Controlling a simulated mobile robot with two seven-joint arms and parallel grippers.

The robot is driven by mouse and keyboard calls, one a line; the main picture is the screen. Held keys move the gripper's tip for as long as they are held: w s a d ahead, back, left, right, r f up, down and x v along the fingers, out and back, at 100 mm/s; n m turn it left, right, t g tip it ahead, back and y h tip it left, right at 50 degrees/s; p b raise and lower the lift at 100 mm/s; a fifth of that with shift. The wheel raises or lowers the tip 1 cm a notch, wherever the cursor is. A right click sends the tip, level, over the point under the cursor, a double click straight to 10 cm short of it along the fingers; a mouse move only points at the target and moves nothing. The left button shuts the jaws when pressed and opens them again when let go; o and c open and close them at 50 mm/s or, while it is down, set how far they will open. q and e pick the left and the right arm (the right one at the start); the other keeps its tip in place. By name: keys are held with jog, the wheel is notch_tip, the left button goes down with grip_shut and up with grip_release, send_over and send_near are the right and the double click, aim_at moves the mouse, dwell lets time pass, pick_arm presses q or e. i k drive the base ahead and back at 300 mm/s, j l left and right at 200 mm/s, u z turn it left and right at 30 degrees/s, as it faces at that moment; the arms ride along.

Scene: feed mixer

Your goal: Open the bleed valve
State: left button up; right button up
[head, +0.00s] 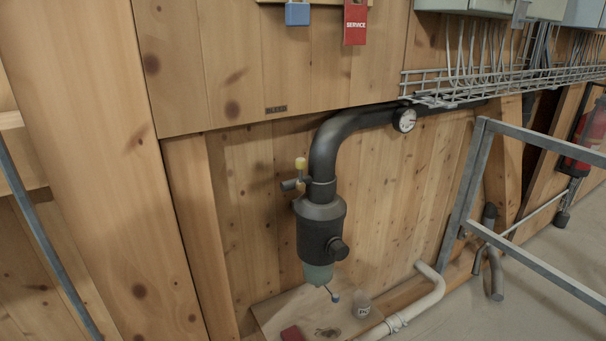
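A thick dark pipe (325,146) bends down from the wall into a grey and black cylindrical housing (318,228). A small fitting with a dark stub (290,185) and an upright yellow knob (300,164) sits on the pipe's left side, above the housing. I cannot tell for certain which of these two is the bleed valve, or whether either is open. Neither of my grippers is in view.
A round gauge (404,120) sits on the pipe. A wooden board (275,312) below carries a red block (292,333) and a small jar (362,304). A white pipe (425,300) runs beside it.

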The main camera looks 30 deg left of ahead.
aim_at(300, 162)
jog(key=i+l, duration=0.1)
jog(key=i, duration=0.35)
jog(key=i+l, duration=0.1)
jog(key=i, duration=0.4)
jog(key=u, duration=1.95)
